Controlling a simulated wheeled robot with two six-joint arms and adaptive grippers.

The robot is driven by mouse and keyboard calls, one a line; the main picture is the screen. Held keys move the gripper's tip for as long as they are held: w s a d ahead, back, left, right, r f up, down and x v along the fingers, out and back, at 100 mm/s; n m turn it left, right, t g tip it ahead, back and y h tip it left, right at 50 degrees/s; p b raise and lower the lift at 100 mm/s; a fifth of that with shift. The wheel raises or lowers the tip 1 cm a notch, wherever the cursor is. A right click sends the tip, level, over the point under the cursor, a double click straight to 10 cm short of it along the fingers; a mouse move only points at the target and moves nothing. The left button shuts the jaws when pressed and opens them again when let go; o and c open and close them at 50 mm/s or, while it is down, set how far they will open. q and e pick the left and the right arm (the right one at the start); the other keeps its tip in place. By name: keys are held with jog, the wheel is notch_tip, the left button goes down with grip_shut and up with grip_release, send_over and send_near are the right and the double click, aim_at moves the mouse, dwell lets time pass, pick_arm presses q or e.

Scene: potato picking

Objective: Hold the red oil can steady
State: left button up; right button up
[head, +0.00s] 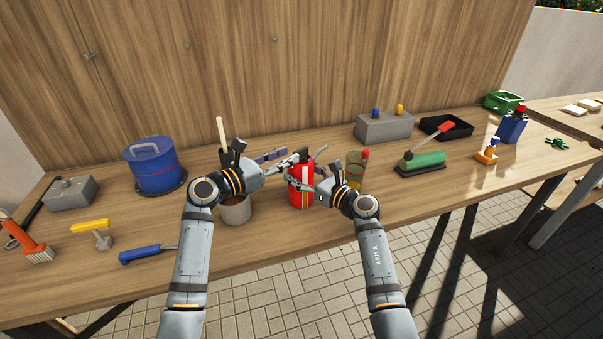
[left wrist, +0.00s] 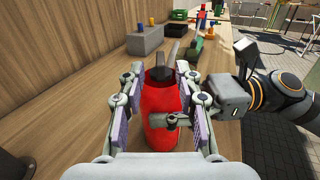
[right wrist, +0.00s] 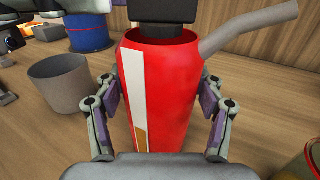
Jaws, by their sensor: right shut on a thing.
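The red oil can (head: 298,199) stands upright on the wooden bench, with a pale stripe on its side and a grey spout. It fills the middle of the right wrist view (right wrist: 180,100). My right gripper (right wrist: 160,90) is shut on the can's body, one finger on each side. My left gripper (left wrist: 162,88) is open, its pads spread to either side of the can's upper part in the left wrist view. The pads look apart from the can, though contact is hard to judge. A dark part covers some of the can's top.
A grey cup (head: 235,212) stands left of the can, partly under my left arm. A jar with a red top (head: 357,168) stands close on the right. A blue pot (head: 150,168) is farther left.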

aim_at(301, 149)
pick_arm(q)
jog(key=v, duration=0.6)
jog(key=x, duration=1.2)
grip_shut()
